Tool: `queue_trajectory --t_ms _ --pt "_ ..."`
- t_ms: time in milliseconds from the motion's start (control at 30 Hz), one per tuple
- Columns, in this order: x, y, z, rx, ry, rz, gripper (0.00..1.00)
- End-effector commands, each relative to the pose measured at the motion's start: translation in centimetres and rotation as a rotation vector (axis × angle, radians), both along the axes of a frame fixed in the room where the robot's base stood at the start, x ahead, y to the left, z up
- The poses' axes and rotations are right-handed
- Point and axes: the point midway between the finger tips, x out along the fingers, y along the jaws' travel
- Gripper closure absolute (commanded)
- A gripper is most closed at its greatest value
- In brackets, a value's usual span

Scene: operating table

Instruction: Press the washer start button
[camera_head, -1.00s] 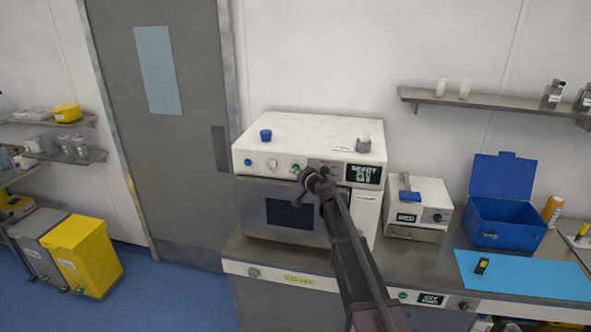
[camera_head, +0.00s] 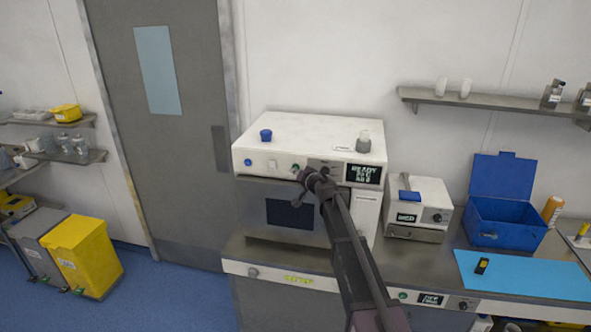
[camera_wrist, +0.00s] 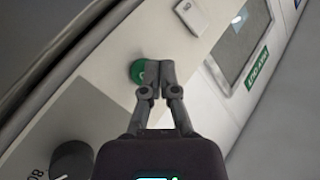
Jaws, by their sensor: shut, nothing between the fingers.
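My gripper (camera_head: 303,175) is shut and empty in front of the control panel of a white benchtop machine (camera_head: 290,126), whose display (camera_head: 363,173) reads READY. In the wrist view the shut fingertips (camera_wrist: 159,66) overlap the right edge of a round green button (camera_wrist: 137,71). I cannot tell whether they touch it. In the head view a green button (camera_head: 295,167) shows just left of the gripper tip. A dark knob (camera_wrist: 72,161) is at lower left in the wrist view. Part of the panel is hidden behind my gripper in the head view.
A smaller white device (camera_head: 418,193) and an open blue box (camera_head: 505,219) stand to the right on the counter. A blue mat (camera_head: 525,278) lies at the front right.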

Motion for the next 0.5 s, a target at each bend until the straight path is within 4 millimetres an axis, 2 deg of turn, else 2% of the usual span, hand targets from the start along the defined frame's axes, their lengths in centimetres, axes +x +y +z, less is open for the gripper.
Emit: queue_trajectory --t_ms 500 --pt "0.74 -0.12 0.02 0.0 0.0 0.0 1.0"
